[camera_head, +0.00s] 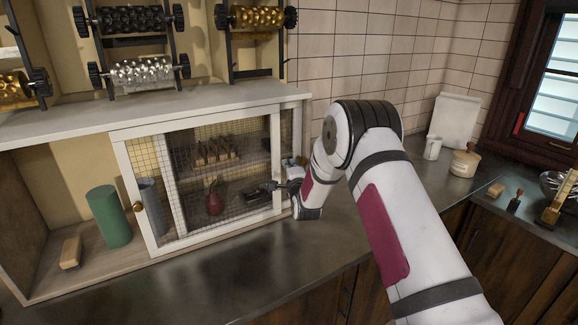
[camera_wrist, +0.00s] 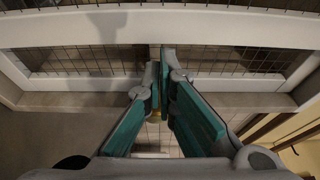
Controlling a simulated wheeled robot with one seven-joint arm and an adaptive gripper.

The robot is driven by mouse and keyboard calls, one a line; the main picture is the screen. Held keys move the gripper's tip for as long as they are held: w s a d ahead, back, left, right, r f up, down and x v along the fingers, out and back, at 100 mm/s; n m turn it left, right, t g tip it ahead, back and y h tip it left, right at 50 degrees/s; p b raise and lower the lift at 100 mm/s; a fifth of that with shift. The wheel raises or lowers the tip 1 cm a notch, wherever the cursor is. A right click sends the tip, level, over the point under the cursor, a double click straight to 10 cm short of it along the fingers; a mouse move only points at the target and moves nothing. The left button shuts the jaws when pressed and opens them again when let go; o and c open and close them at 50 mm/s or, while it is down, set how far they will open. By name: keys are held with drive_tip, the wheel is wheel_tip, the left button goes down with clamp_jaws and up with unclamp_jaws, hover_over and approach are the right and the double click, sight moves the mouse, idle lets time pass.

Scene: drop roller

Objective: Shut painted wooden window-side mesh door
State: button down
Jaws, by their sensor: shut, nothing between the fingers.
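The white-painted wooden mesh door (camera_head: 131,185) is on the front of the low cabinet, with a round brass knob (camera_head: 138,207) on its left stile. A second white upright (camera_head: 173,185) shows behind its mesh; I cannot tell whether it belongs to another door. In the wrist view, my fingertips (camera_wrist: 161,57) are together in front of a white rail (camera_wrist: 205,82) and mesh. Whether they touch it is unclear.
The cabinet's left part is open, with a green cylinder (camera_head: 109,216) and a wooden block (camera_head: 71,252) inside. A red vase (camera_head: 214,199) stands behind the mesh. Rollers on racks (camera_head: 143,71) stand above. The dark counter (camera_head: 270,262) in front is clear.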

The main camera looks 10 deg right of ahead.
sight(183, 189)
drive_tip(key=shift+w, duration=0.25)
drive_tip(key=s+a, duration=0.3)
drive_tip(key=a, duration=0.8)
drive_tip(key=s+a+p, duration=0.1)
drive_tip(key=s+a, duration=0.3)
drive_tip(key=a, duration=0.7)
drive_tip(key=s+a, duration=0.3)
drive_tip(key=a, duration=0.8)
drive_tip(key=shift+s, duration=0.35)
drive_tip(key=shift+a, duration=0.15)
drive_tip(key=shift+s+a, duration=0.1)
